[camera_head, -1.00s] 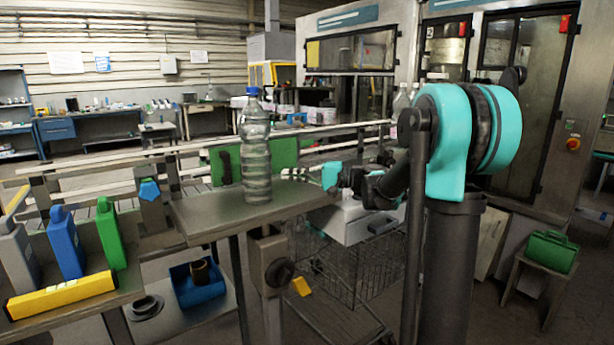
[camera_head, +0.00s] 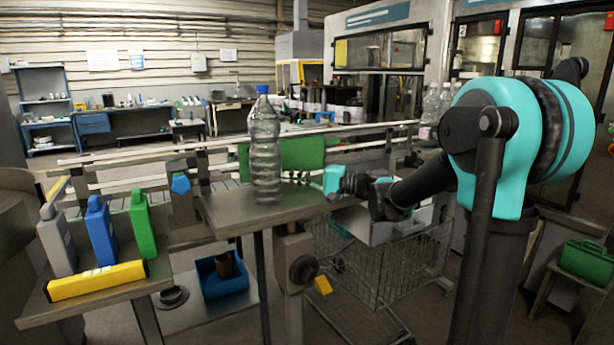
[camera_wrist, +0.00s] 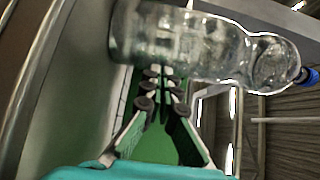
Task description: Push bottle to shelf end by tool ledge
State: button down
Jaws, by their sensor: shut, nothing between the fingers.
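A clear plastic bottle with a blue cap (camera_head: 265,150) stands upright on a grey shelf (camera_head: 228,213), near its middle. My gripper (camera_head: 292,180) is at the bottle's right side, low down, pointing left. Its fingers look shut, with nothing between them. In the wrist view the bottle (camera_wrist: 200,45) lies across the top, just beyond the fingertips (camera_wrist: 160,73); I cannot tell whether they touch it. The tool ledge (camera_head: 150,287) is left of the shelf and bears a yellow level (camera_head: 97,281) and grey, blue and green containers.
A conveyor with rails (camera_head: 110,158) and a green panel (camera_head: 303,153) lie behind the shelf. A wire cart (camera_head: 385,265) stands to the right below, and a blue bin (camera_head: 222,275) sits under the shelf. The shelf top left of the bottle is clear.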

jog(key=s+a, duration=0.2)
jog(key=a, duration=0.1)
jog(key=s+a, duration=0.2)
jog(key=a, duration=0.1)
jog(key=s+a, duration=0.2)
jog(key=a, duration=0.1)
jog(key=shift+s+a, duration=0.3)
jog(key=shift+a, duration=0.05)
jog(key=shift+w, duration=0.1)
